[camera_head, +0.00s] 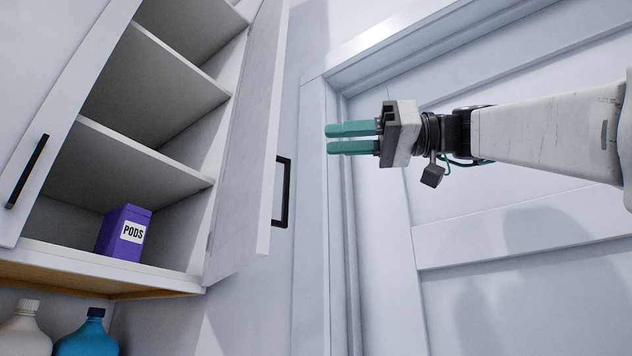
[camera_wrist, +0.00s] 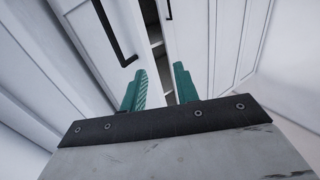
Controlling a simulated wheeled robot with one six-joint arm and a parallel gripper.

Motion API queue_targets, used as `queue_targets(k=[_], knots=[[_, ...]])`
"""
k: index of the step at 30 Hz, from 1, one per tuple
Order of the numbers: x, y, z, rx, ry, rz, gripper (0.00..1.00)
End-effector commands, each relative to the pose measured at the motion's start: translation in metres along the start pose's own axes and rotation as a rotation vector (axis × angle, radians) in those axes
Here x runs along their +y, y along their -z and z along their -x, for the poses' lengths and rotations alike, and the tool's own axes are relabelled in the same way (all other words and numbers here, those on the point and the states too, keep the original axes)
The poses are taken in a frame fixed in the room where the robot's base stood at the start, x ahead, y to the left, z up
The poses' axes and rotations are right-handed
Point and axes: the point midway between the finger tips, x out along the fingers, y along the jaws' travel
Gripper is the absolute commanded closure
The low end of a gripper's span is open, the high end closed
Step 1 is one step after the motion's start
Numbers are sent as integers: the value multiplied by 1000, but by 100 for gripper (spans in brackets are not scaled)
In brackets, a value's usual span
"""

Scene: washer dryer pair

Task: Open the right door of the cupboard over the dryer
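The cupboard's right door (camera_head: 250,130) stands swung well out, and the shelves behind it show. Its black bar handle (camera_head: 284,192) is on the door's face toward the right; a black handle also shows at the upper left in the wrist view (camera_wrist: 112,35). The left door (camera_head: 50,100) is shut, with its own black handle (camera_head: 27,171). My gripper (camera_head: 328,138) is to the right of the open door in the picture, empty and apart from it and its handle. Its two green fingers have a gap between them, which also shows in the wrist view (camera_wrist: 160,80).
A purple box marked PODS (camera_head: 124,233) stands on the cupboard's bottom shelf. A white bottle (camera_head: 26,335) and a blue bottle (camera_head: 87,338) stand below the cupboard. A white panelled room door (camera_head: 490,235) with its frame is behind my arm.

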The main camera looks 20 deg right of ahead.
Motion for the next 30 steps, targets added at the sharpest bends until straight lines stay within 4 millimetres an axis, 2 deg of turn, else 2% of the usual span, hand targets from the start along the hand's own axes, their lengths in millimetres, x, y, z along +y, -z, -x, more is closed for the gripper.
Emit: queue_targets(k=[6,17,20,21,23,26,27,29,30], knots=[[-20,2,12,0,-1,-1,69],[-23,2,14,0,0,-1,69],[-19,-2,14,-7,-10,-21,97],[-13,-9,14,-18,-26,-54,100],[2,-28,14,-48,-70,-138,100],[36,-87,13,-140,-194,-362,100],[50,-121,14,-192,-256,-470,100],[63,-180,15,-284,-354,-625,100],[68,-222,17,-352,-419,-717,100]])
